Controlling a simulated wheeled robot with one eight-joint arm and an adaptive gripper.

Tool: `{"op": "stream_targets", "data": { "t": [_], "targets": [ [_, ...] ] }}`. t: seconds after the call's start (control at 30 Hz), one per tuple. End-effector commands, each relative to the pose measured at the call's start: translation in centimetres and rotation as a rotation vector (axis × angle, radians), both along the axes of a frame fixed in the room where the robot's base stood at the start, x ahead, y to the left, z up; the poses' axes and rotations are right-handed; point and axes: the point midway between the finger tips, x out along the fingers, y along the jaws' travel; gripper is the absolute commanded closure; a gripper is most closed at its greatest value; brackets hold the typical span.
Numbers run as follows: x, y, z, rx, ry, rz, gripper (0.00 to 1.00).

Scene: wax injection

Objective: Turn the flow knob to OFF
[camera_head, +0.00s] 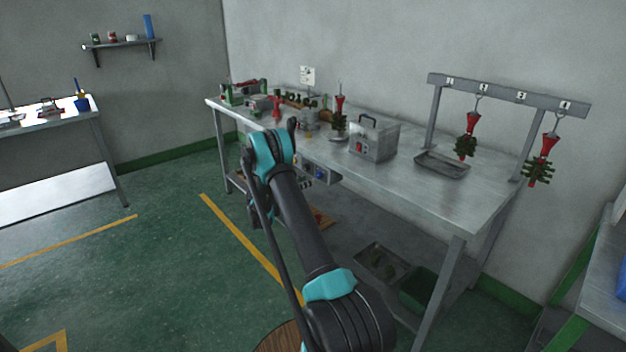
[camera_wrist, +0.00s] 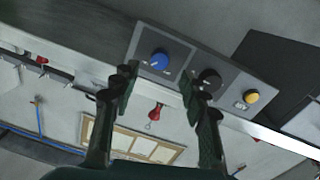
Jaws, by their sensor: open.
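A grey control panel (camera_wrist: 184,62) crosses the wrist view. It carries a blue knob (camera_wrist: 159,60), a black knob (camera_wrist: 209,79) and a yellow button (camera_wrist: 251,96). Their labels are too small to read, so I cannot tell which is the flow knob. My gripper (camera_wrist: 163,90) is open and empty, its fingers apart in front of the panel. The blue knob shows beyond the gap; the right fingertip overlaps the black knob's lower edge, and contact is unclear. In the head view the panel (camera_head: 319,168) hangs under the table's front edge, with my gripper mostly hidden behind my arm.
The metal table (camera_head: 415,190) holds a grey box (camera_head: 373,141), a shallow tray (camera_head: 442,166) and several tools. Red and green trees hang from a rack (camera_head: 505,92) at right. A green bin (camera_head: 417,290) stands on the lower shelf. Floor at left is clear.

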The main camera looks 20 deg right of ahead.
Motion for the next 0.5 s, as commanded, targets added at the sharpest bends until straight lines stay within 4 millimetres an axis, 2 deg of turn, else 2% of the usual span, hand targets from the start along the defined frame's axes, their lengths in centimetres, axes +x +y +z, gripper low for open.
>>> {"op": "stream_targets", "data": {
  "t": [0.03,0.2,0.5],
  "targets": [
    [0.2,-1.0,0.0,0.001,0.000,-0.002,0.55],
    [1.0,-3.3,0.0,0.000,0.000,-0.001,0.55],
    [1.5,-4.7,0.0,0.000,0.000,0.000,0.55]
  ]
}}
